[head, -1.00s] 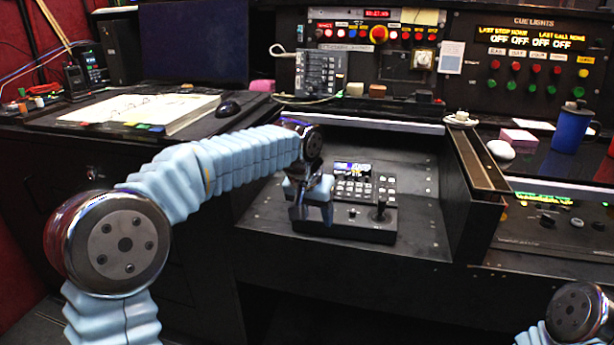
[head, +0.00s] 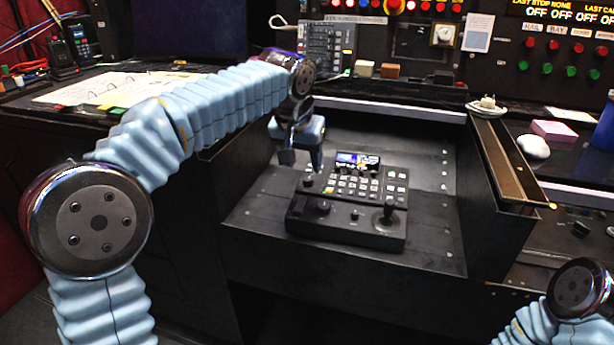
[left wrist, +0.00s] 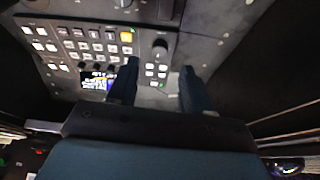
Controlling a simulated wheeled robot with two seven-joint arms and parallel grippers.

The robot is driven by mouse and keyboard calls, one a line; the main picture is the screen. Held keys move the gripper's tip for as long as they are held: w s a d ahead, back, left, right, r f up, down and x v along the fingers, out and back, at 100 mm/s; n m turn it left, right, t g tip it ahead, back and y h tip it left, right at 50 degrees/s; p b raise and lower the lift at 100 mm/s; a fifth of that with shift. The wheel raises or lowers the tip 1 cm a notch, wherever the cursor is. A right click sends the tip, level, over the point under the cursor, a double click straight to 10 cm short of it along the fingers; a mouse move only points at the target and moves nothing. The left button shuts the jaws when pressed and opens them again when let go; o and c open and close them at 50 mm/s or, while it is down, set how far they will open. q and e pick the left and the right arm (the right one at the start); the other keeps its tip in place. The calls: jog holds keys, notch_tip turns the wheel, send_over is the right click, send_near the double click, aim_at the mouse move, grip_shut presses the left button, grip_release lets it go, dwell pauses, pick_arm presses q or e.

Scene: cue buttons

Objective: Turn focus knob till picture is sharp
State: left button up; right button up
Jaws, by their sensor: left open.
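A black control panel (head: 345,238) sits in the desk recess, with rows of pale buttons and a small lit screen (head: 357,160). A dark knob (head: 308,180) stands left of the buttons; it also shows in the left wrist view (left wrist: 160,46). A wider knob (head: 318,207) stands at the front left. No label shows which is the focus knob. My left gripper (head: 301,160) is open and empty, fingers down, above the panel's back left corner. In the left wrist view the knob lies beyond and between its fingertips (left wrist: 157,84), apart from them. The screen's sharpness is too small to judge.
A joystick (head: 388,213) stands at the panel's front right. A raised ledge (head: 505,170) bounds the recess on the right. A mouse-like white object (head: 534,147) and pink block (head: 554,132) lie beyond it. A binder (head: 120,88) lies on the left desk.

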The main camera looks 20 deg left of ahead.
aim_at(308, 179)
pick_arm(q)
jog(key=x, duration=0.6)
grip_shut()
